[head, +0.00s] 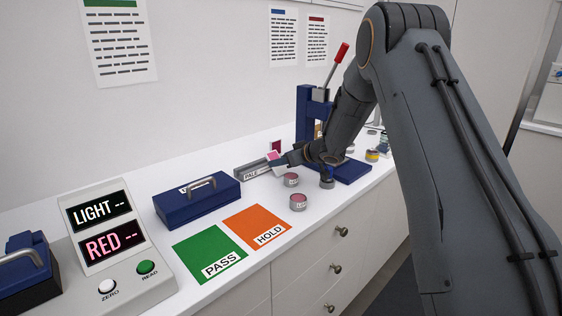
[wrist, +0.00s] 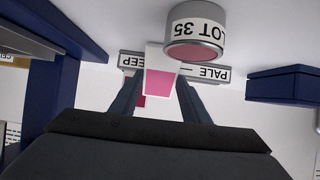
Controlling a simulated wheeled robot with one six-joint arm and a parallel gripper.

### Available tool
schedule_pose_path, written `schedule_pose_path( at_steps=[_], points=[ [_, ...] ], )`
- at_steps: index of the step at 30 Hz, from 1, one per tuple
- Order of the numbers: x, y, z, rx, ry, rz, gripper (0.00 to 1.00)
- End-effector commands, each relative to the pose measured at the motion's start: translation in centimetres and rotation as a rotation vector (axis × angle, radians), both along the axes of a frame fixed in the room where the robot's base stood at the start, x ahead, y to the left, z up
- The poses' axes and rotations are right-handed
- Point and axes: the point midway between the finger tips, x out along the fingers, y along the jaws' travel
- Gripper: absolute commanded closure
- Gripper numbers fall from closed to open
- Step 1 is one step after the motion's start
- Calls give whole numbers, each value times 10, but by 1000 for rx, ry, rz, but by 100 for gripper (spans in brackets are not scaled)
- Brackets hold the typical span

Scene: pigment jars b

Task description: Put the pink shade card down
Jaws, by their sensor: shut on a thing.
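The pink shade card (wrist: 162,82), white with a pink patch, is held between the two fingers of my gripper (wrist: 158,95). In the head view the card (head: 273,156) shows at the fingertips of my gripper (head: 283,160), over or beside the grey card rack (head: 252,171). The rack, labelled PALE, also shows in the wrist view (wrist: 207,73) with a partly hidden second label ending in EEP. A deeper pink patch (head: 276,146) shows just behind the card. I cannot tell whether the held card touches the rack.
A jar marked LOT 35 (wrist: 194,35) is close to the card in the wrist view. Pink jars (head: 291,180) (head: 298,202) stand near the rack. A blue box (head: 197,199), blue press (head: 312,112), green PASS mat (head: 208,252), orange HOLD mat (head: 257,225) and meter (head: 103,232) occupy the counter.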

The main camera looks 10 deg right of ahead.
Motion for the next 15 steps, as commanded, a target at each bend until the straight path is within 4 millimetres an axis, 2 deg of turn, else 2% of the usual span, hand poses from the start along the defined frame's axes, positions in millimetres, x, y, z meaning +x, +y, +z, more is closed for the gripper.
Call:
schedule_pose_path(
  at_steps=[5,6,9,15],
  points=[
    [0,0,-2,0,0,0,79],
    [0,0,-2,0,0,0,56],
    [0,0,-2,0,0,0,39],
    [0,0,-2,0,0,0,39]
  ],
)
